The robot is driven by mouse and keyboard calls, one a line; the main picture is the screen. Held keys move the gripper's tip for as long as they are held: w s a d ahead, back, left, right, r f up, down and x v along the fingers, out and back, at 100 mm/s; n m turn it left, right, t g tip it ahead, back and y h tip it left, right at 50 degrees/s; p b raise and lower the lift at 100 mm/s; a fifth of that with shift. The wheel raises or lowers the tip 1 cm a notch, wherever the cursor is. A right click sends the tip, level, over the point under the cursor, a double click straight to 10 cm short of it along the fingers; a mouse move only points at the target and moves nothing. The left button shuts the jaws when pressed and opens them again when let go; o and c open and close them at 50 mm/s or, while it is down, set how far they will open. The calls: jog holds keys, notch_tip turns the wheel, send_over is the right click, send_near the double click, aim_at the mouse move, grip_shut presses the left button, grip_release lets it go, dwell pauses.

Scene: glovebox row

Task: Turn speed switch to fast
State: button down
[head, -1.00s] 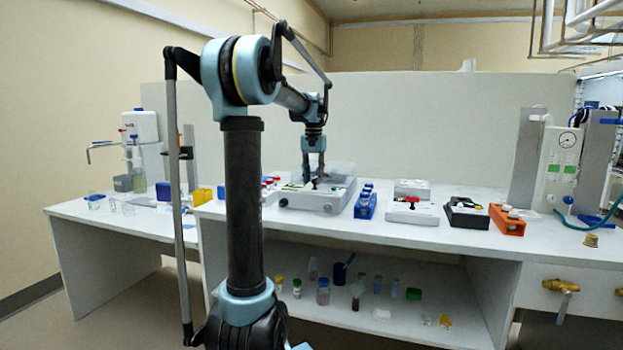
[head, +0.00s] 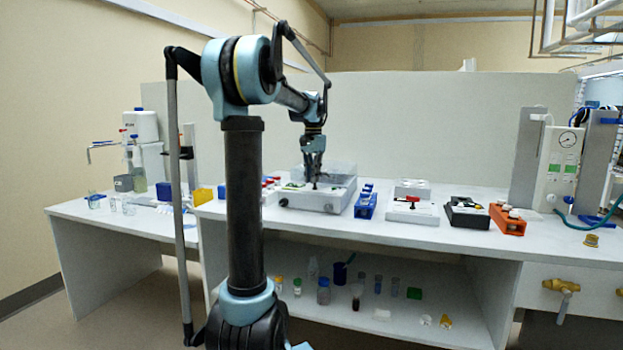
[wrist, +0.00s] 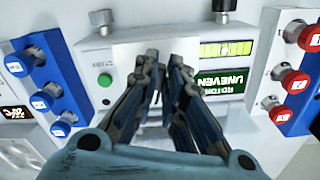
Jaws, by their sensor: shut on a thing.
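My gripper (head: 314,178) points down over the front of a white bench instrument (head: 335,200) with a clear lid (head: 342,170). In the wrist view, the gripper's fingertips (wrist: 164,62) are close together over the instrument's panel, between a green button (wrist: 105,80) and a lit display (wrist: 222,82) reading "ROTOR UNEVEN". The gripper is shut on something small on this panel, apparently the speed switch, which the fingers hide. Its setting cannot be read.
A blue rack with blue-capped tubes (head: 366,203) stands right of the instrument; red-capped tubes (wrist: 295,82) are on its other side. Farther right are a white box with a red part (head: 412,210), a black box (head: 467,213) and an orange rack (head: 507,220).

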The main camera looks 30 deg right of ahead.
jog(key=shift+w+a+m, duration=0.1)
jog(key=shift+w+m, duration=0.15)
jog(key=shift+m, duration=0.85)
jog(key=c, duration=1.7)
grip_release()
jog(key=shift+r, duration=0.2)
notch_tip(320, 180, up, 12)
jog(key=shift+f, duration=0.2)
